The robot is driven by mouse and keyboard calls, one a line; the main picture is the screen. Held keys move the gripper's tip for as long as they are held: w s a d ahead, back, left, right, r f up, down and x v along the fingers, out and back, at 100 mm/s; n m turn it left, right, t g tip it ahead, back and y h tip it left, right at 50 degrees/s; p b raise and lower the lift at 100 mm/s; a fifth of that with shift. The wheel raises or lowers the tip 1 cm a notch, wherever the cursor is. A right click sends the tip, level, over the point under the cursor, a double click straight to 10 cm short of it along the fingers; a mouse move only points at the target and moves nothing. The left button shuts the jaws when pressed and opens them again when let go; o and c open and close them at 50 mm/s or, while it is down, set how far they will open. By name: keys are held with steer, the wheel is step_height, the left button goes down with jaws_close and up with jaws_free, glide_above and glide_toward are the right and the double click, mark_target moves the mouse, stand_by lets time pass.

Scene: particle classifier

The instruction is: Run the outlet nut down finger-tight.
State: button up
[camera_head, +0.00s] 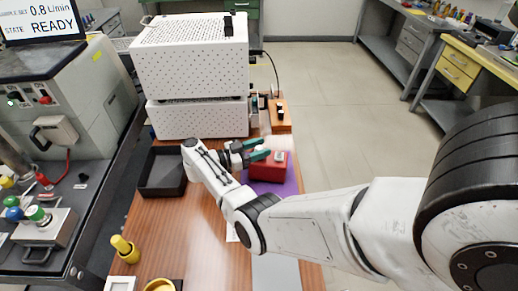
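My gripper (266,148) has two green fingers pointing right, with a visible gap between them and nothing clearly held. It is over the near side of a red block (283,172) that has a small pale piece (279,156) on top. The block sits on a purple mat (290,187). Two stacked white perforated instrument boxes (190,60) stand behind my gripper. Small fittings (262,104) show at the right side of the lower box, next to an orange-brown block (280,118). The outlet nut is too small to make out among them.
A black open tray (163,190) lies left of my arm on the wooden bench. A yellow knobbed piece (124,250) and a yellow bowl (160,286) are near the front. A grey machine (70,95) with a READY display (40,20) stands left.

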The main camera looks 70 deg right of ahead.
steer(key=shift+o, duration=1)
steer(key=b+v, duration=0.4)
steer(key=v, duration=0.6)
steer(key=shift+w+a, duration=0.3)
